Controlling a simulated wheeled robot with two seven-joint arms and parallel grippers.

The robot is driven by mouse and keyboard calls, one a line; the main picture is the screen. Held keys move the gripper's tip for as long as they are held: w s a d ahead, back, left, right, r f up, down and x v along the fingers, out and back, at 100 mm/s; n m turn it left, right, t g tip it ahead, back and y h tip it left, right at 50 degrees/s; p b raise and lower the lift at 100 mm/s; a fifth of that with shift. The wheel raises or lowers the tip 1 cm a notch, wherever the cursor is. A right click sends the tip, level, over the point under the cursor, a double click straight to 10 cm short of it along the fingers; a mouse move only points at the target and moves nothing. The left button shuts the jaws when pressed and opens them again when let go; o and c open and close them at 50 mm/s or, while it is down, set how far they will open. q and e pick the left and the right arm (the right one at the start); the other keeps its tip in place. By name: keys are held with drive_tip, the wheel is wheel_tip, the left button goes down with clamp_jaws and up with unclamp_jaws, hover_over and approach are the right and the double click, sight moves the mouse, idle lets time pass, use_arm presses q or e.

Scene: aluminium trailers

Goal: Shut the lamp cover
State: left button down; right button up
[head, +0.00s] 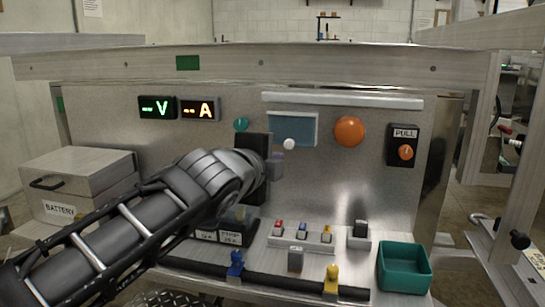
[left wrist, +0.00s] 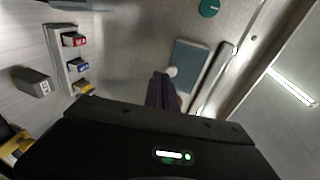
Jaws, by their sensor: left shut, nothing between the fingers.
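The lamp cover appears to be a flat blue-grey panel (head: 302,126) with a white knob (head: 289,144), under a pale horizontal rail (head: 340,101). The round orange lamp (head: 349,131) is bare, to the right of the panel. My left gripper (head: 276,165) is shut and empty, in front of the metal board just below and left of the knob. In the left wrist view the panel (left wrist: 192,58) and knob (left wrist: 172,71) lie just beyond my left fingertips (left wrist: 160,82). I cannot tell whether they touch the knob. My right gripper is out of view.
A green button (head: 241,124) and a black PULL switch (head: 403,146) flank the panel. Coloured breakers (head: 302,234), a black cable and a teal bin (head: 404,267) are below. A battery box (head: 80,182) stands left. A metal beam (head: 320,64) crosses above.

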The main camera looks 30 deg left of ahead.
use_arm(q)
drive_tip(key=f+p+v, duration=0.1)
drive_tip(key=f+v, duration=0.1)
drive_tip(key=v, duration=0.7)
drive_tip(key=shift+s+p, duration=0.3)
